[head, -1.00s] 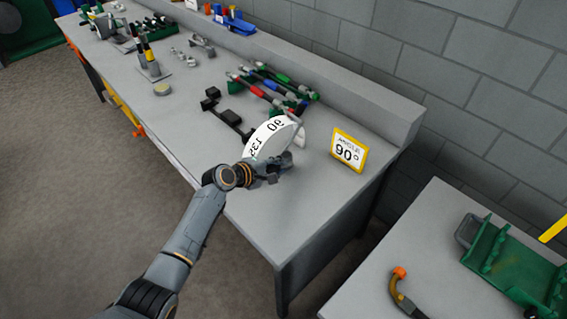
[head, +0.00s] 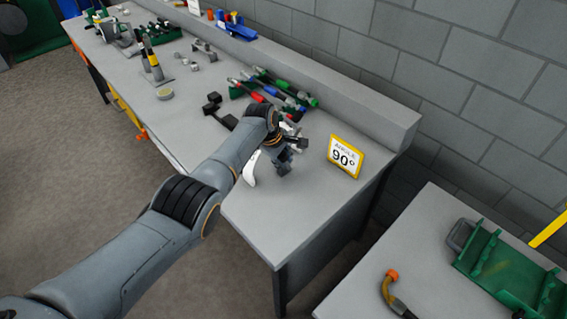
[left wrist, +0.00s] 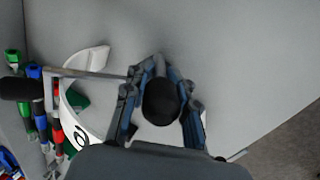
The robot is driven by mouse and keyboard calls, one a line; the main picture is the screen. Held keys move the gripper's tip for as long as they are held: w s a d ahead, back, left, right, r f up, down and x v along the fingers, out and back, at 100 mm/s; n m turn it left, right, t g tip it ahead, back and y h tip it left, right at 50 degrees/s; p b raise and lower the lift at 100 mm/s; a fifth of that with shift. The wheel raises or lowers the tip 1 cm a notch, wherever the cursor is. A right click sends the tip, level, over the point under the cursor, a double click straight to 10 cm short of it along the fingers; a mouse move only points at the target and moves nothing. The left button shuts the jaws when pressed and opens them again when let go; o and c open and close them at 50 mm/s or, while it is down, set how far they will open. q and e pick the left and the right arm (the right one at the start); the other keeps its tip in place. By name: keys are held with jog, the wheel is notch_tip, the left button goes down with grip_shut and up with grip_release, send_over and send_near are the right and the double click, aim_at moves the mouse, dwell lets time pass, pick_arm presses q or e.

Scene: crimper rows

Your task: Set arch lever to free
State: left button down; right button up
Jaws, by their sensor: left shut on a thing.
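The white arch-shaped dial (head: 250,171) stands on the grey bench, mostly hidden behind my left arm in the head view. In the left wrist view its curved white face (left wrist: 72,122) shows at the left with part of a number. My left gripper (head: 289,160) is over the bench beside the dial. In the left wrist view a round black knob (left wrist: 161,101) sits between its fingers, and the gripper is shut on it. A grey rod (left wrist: 95,73) runs left from near the fingers. The lever's position on the scale is hidden. My right gripper is not in view.
A yellow-framed sign (head: 345,156) reading 90° stands right of the gripper. Several coloured-grip tools (head: 275,90) lie behind the dial. A second table (head: 345,291) at the lower right holds a green rack (head: 510,275) and a curved orange-tipped tool (head: 391,287).

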pick_arm(q)
jog(key=shift+d+f, duration=0.15)
jog(key=shift+d, duration=0.1)
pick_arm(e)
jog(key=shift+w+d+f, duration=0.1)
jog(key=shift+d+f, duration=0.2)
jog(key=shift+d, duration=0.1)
pick_arm(q)
jog(key=c, duration=1.3)
grip_release()
jog(key=shift+w+d, duration=0.1)
jog(key=shift+a+r, duration=0.25)
jog(key=shift+r, duration=0.4)
jog(key=v, duration=1)
jog(key=shift+r, duration=0.3)
